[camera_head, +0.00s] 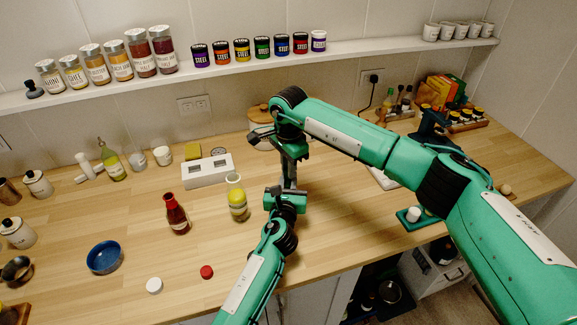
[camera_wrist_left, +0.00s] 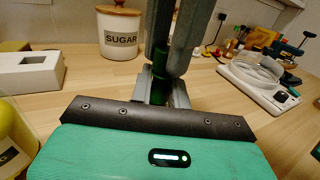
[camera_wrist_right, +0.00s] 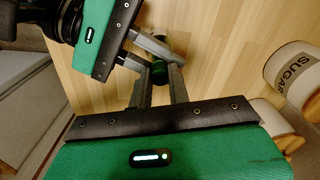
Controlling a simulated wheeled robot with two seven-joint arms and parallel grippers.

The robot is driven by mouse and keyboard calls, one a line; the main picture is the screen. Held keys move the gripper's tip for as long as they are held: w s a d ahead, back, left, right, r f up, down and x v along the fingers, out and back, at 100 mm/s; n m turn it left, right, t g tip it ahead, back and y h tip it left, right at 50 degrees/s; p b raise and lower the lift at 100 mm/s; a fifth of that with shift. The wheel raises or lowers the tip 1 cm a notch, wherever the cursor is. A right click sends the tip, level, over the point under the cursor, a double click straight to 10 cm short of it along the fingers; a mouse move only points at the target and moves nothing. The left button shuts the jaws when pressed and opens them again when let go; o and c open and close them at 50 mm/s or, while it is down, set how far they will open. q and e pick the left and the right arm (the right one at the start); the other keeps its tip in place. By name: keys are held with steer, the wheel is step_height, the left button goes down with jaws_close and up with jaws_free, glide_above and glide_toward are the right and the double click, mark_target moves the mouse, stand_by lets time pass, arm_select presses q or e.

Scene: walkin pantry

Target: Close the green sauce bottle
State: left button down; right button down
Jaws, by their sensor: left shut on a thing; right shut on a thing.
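In the left wrist view a dark green piece, apparently the green sauce bottle (camera_wrist_left: 159,68), stands between gripper fingers. It also shows as a green piece in the right wrist view (camera_wrist_right: 159,71). My left gripper (camera_head: 289,178) is shut on it from below in the head view. My right gripper (camera_head: 293,152) comes down from above and is shut at the same spot, its fingers close to the left ones. The grippers hide most of the bottle, so I cannot tell its cap from its body or whether the cap is seated.
A red bottle (camera_head: 177,215) and a yellow bottle (camera_head: 237,203) stand to the left. A white cap (camera_head: 154,285) and a red cap (camera_head: 206,272) lie near the front edge. A white holder (camera_head: 207,172), a blue bowl (camera_head: 104,257) and a sugar jar (camera_wrist_left: 119,35) are around.

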arm_select(q)
steer(key=shift+f, duration=0.3)
arm_select(e)
steer(key=m, duration=0.6)
steer(key=shift+m, duration=0.3)
steer(key=m, duration=0.4)
steer(key=shift+m, duration=0.3)
arm_select(q)
steer(key=shift+a, duration=0.1)
arm_select(e)
steer(key=m, duration=0.6)
steer(key=shift+s+f, duration=0.1)
steer(key=m, duration=0.5)
steer(key=c, duration=1.2)
jaws_free()
steer(key=shift+c, duration=0.2)
step_height(320, 180, up, 12)
steer(key=shift+s, duration=0.1)
